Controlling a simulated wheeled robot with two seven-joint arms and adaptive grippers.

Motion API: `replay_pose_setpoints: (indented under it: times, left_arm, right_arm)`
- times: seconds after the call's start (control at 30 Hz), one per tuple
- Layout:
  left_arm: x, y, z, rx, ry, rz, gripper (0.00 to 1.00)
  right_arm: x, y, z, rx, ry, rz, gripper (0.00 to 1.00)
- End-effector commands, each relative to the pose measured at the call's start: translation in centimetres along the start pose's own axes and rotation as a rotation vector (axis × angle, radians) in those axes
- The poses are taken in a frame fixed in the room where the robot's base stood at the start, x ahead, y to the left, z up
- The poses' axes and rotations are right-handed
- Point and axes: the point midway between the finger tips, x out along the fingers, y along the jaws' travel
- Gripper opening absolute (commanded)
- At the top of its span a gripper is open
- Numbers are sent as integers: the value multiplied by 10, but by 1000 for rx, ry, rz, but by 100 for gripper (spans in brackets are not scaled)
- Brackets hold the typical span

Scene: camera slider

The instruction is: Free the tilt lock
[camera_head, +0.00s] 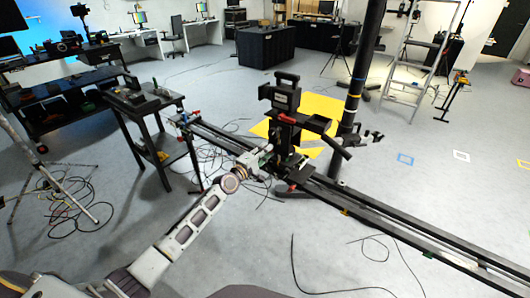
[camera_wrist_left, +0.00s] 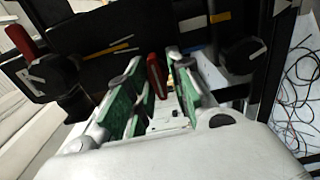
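A black camera rig (camera_head: 285,110) with a tilt head stands on the slider carriage, with a red lever (camera_head: 286,118) on its upper part. My left gripper (camera_head: 264,158) is at the left side of the rig, low near the carriage. In the left wrist view its two green-padded fingers (camera_wrist_left: 155,72) are apart. A red lever (camera_wrist_left: 155,74) shows between and beyond them; I cannot tell whether they touch it. Another red lever (camera_wrist_left: 22,42) with a black knob is at the far left there. Which lever is the tilt lock is not clear. My right gripper is not in view.
The long slider rail (camera_head: 400,228) runs from upper left to lower right. A black post (camera_head: 360,75) stands close behind the rig. A small dark table (camera_head: 150,105) is at the rail's left end. Cables (camera_head: 75,205) lie on the floor, which is mostly clear at right.

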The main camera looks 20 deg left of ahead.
Motion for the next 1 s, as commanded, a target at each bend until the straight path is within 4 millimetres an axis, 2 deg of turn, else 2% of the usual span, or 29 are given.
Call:
replay_pose_setpoints:
  times: [0.57, 1.0]
  left_arm:
    - [-4, 1, 0, 3, 0, 2, 34]
    - [-33, 0, 0, 2, 0, 0, 34]
  right_arm:
    - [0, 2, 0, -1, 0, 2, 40]
    - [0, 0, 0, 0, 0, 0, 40]
